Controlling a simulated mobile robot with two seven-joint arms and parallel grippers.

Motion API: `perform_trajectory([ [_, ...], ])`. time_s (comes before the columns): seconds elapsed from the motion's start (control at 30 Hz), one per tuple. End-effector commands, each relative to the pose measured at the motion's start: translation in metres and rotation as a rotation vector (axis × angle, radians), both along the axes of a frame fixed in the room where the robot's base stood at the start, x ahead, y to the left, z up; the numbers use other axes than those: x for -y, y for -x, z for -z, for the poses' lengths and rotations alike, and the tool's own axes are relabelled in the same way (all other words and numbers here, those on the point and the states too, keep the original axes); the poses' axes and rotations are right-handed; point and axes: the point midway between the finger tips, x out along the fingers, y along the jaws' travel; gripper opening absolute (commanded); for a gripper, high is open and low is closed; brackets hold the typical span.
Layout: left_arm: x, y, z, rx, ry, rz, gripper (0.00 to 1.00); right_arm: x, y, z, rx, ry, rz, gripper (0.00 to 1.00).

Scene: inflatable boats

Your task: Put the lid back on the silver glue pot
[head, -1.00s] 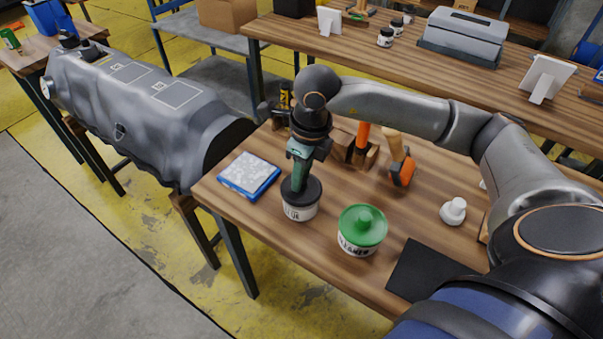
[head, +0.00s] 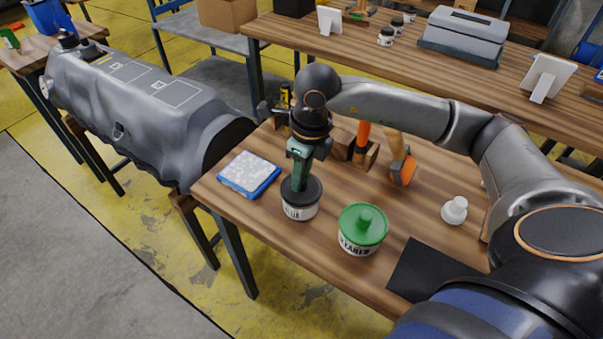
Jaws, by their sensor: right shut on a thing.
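The silver glue pot (head: 300,211) stands upright near the front left edge of the wooden table, its pale label facing me. The black lid (head: 312,192) is at the top of the pot and covers its mouth from this side. I cannot tell whether it is fully seated. My right gripper (head: 299,182) points down from above and is shut on the lid, at its middle. The fingers hide the lid's grip. My left gripper is not in view.
A pot with a green lid (head: 363,225) stands close to the right. A blue-edged pad (head: 249,174) lies to the left. A black mat (head: 430,270) lies front right.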

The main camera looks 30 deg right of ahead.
Motion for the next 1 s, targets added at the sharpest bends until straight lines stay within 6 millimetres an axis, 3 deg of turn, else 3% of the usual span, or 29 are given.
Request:
perform_trajectory([
  [0.47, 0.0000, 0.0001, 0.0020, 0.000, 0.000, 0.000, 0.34, -0.0003, -0.0001, 0.0001, 0.001, 0.000, 0.000, 0.00],
  [0.5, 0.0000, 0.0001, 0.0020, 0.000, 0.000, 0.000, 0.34, -0.0003, -0.0001, 0.0001, 0.001, 0.000, 0.000, 0.34],
  [0.77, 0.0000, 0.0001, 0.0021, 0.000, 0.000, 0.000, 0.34, -0.0002, 0.0000, 0.0002, 0.000, 0.000, 0.000, 0.63],
  [0.97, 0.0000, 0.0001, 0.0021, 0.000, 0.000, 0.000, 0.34, -0.0002, 0.0001, 0.0003, 0.000, 0.000, 0.000, 0.65],
  [1.0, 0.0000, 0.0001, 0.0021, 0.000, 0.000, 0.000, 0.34, -0.0002, 0.0001, 0.0003, 0.000, 0.000, 0.000, 0.70],
])
